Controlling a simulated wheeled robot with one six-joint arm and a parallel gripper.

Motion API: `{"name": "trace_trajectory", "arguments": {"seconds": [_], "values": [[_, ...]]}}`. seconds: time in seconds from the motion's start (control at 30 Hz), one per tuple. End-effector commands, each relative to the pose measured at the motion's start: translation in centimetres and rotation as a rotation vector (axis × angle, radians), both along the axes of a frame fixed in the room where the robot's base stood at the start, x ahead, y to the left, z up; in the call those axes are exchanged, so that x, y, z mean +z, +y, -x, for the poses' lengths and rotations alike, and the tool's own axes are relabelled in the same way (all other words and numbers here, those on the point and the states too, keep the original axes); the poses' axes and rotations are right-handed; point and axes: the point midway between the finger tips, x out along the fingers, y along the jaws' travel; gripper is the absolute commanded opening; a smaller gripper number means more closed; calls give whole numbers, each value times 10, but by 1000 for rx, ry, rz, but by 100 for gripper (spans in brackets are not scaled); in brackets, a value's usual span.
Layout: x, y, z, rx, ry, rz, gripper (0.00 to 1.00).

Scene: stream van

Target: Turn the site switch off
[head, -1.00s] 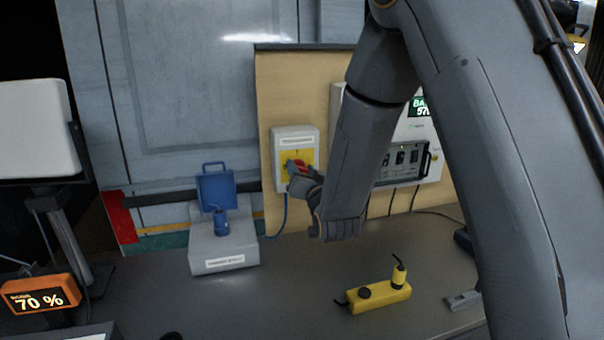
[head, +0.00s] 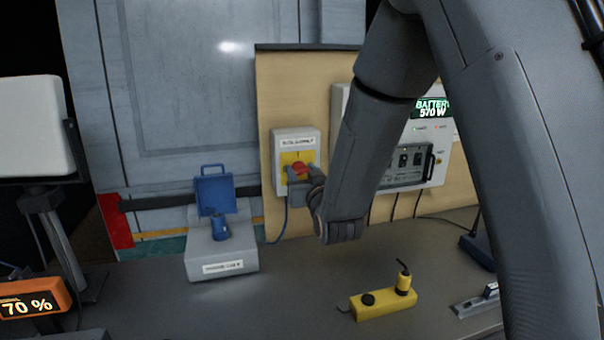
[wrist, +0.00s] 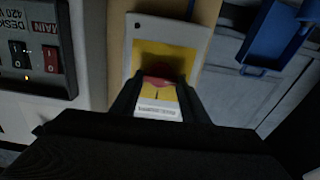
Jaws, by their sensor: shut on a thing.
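The site switch (head: 296,146) is a grey-white box with a yellow plate and a red rotary handle (head: 300,170), mounted on the wooden board. My gripper (head: 303,177) is at the front of the switch, shut on the red handle. In the wrist view the yellow plate (wrist: 180,57) lies ahead, and the red handle (wrist: 157,81) sits between the two fingers of my gripper (wrist: 157,92). The fingers hide part of the handle, and its exact angle is hard to tell.
A battery unit (head: 438,150) with a lit display is on the board, partly behind my arm. A grey box with an open blue lid (head: 214,190) stands left. A yellow block (head: 383,302) lies on the grey counter (head: 290,285), whose middle is clear.

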Motion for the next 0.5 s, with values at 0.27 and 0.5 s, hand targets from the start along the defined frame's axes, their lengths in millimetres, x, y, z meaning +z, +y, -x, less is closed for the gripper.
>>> {"name": "trace_trajectory", "arguments": {"seconds": [0.27, 0.5], "values": [[0, 0, 0, 0, 1, 1, 51], [0, 0, 0, 0, 0, 0, 60]]}}
